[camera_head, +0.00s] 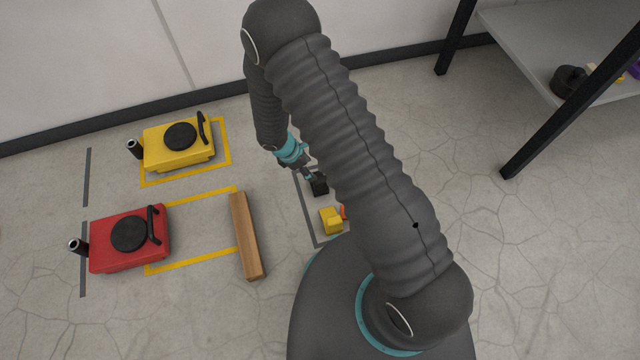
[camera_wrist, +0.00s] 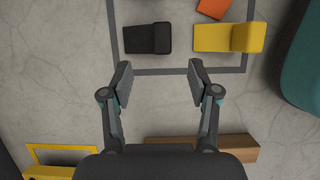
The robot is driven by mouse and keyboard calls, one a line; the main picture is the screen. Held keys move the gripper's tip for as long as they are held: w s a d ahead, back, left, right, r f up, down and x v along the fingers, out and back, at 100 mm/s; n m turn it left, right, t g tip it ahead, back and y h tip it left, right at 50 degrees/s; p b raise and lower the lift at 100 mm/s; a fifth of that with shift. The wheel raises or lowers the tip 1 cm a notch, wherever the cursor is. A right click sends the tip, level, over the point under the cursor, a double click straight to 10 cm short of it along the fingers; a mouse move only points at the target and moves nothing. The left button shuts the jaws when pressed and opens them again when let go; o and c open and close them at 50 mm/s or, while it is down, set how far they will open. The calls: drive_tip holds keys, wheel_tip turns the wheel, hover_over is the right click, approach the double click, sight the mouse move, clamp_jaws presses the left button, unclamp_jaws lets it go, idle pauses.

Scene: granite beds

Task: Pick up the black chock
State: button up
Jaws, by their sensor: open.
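The black chock (camera_wrist: 148,39) lies on the floor inside a grey taped outline in the wrist view, ahead of my gripper and a little left of its middle. It also shows in the head view (camera_head: 319,184), just below my gripper's end and partly hidden by it. My gripper (camera_wrist: 160,84) is open and empty, its fingertips apart and not touching the chock. In the head view my gripper (camera_head: 308,174) is small and partly hidden beside my arm.
A yellow chock (camera_wrist: 228,38) and an orange piece (camera_wrist: 213,8) lie right of the black chock. A wooden beam (camera_head: 246,236) lies left. Yellow (camera_head: 160,153) and red (camera_head: 110,255) machines stand further left. A shelf (camera_head: 535,50) is at right.

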sight(320, 180)
drive_tip(key=b+x, duration=0.1)
drive_tip(key=x, duration=0.9)
drive_tip(key=shift+d+f, duration=0.1)
drive_tip(key=shift+f, duration=0.3)
clamp_jaws()
